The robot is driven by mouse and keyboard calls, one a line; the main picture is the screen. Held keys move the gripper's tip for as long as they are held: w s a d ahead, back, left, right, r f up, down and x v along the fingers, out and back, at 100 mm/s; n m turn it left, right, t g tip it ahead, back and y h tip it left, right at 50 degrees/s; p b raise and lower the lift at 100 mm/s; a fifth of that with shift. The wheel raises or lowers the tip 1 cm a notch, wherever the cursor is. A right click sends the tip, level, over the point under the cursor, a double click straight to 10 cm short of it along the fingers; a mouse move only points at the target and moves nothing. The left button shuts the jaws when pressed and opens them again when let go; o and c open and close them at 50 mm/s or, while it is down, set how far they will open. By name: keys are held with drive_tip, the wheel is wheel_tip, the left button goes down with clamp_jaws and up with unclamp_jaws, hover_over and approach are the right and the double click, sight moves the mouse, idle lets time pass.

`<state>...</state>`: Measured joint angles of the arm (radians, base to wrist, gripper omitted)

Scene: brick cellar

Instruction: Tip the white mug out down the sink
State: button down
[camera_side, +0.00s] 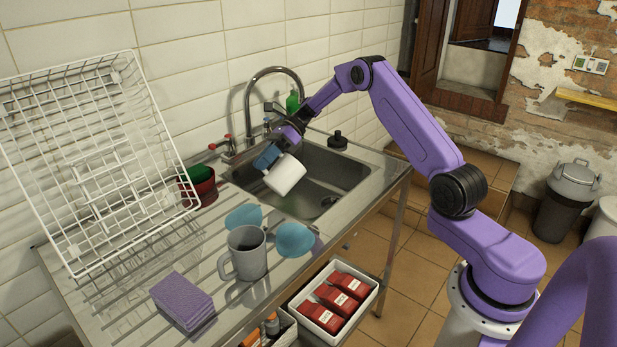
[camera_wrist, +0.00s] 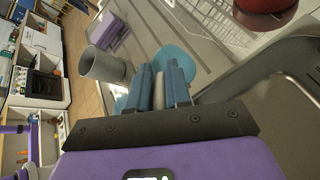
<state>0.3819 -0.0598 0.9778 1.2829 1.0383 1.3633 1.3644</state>
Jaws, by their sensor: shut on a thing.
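The white mug (camera_side: 285,175) is tilted well over, above the left part of the steel sink (camera_side: 340,172). My gripper (camera_side: 268,158) is shut on it from the upper left, with blue fingers. In the wrist view, my gripper (camera_wrist: 160,82) has a small pale part between its fingers; most of the mug is hidden there. I cannot see into the mug or any liquid. The mug is apart from the basin floor.
A grey mug (camera_side: 247,254), blue round pieces (camera_side: 293,240) and a purple sponge-like block (camera_side: 182,300) are on the drainboard. A white wire rack (camera_side: 95,160) leans left. Dark red bowls (camera_side: 198,187) stand by the wall. The tap (camera_side: 248,105) arches behind the sink.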

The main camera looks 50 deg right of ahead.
drive_tip(key=f+h, duration=0.1)
drive_tip(key=a+f+h, duration=0.2)
drive_tip(key=f+h, duration=0.1)
drive_tip(key=shift+w+g, duration=0.15)
drive_tip(key=shift+g, duration=0.15)
drive_tip(key=a+h, duration=0.2)
drive_tip(key=h, duration=0.1)
drive_tip(key=shift+w+a+f+n, duration=0.2)
drive_tip(key=shift+a+n, duration=0.1)
drive_tip(key=shift+a, duration=0.1)
drive_tip(key=shift+a+f+g+h, duration=0.3)
drive_tip(key=shift+a+f+h, duration=0.45)
drive_tip(key=shift+f+h, duration=0.4)
drive_tip(key=shift+w+a+h, duration=0.1)
drive_tip(key=shift+a+h, duration=0.25)
drive_tip(key=shift+h, duration=0.8)
wheel_tip(320, 180, up, 6)
drive_tip(key=shift+a+n, duration=0.1)
drive_tip(key=shift+n, duration=0.2)
